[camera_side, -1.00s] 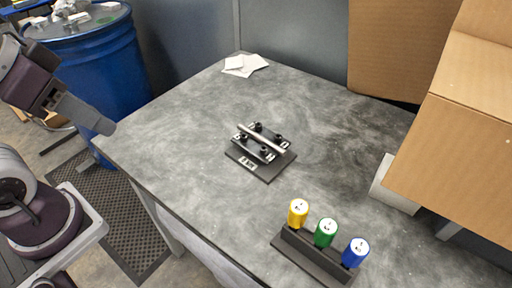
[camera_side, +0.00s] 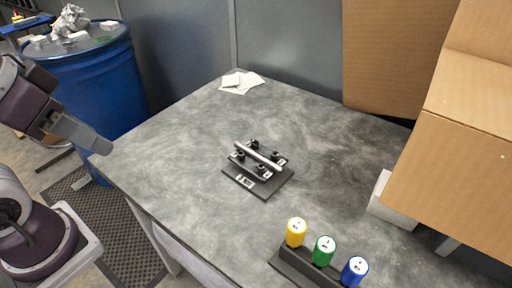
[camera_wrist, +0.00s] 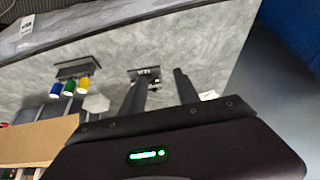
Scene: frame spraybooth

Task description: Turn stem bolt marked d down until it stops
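A dark stem fixture (camera_side: 258,168) stands on the grey table, with a silver bar across it and several black bolts with small white labels. The label letters are too small to read, so I cannot tell which bolt is marked d. In the wrist view the fixture (camera_wrist: 148,71) shows small, partly behind one finger. My gripper (camera_side: 101,147) is at the left in the side view, over the table's left edge and well away from the fixture. In the wrist view the gripper's two fingers (camera_wrist: 161,75) stand apart with nothing between them.
A black rack (camera_side: 300,268) at the front holds a yellow (camera_side: 296,232), a green (camera_side: 323,250) and a blue cylinder (camera_side: 355,271). Cardboard boxes (camera_side: 460,165) crowd the right. Papers (camera_side: 240,82) lie at the back corner. A blue drum (camera_side: 95,80) stands behind. Table around the fixture is mostly clear.

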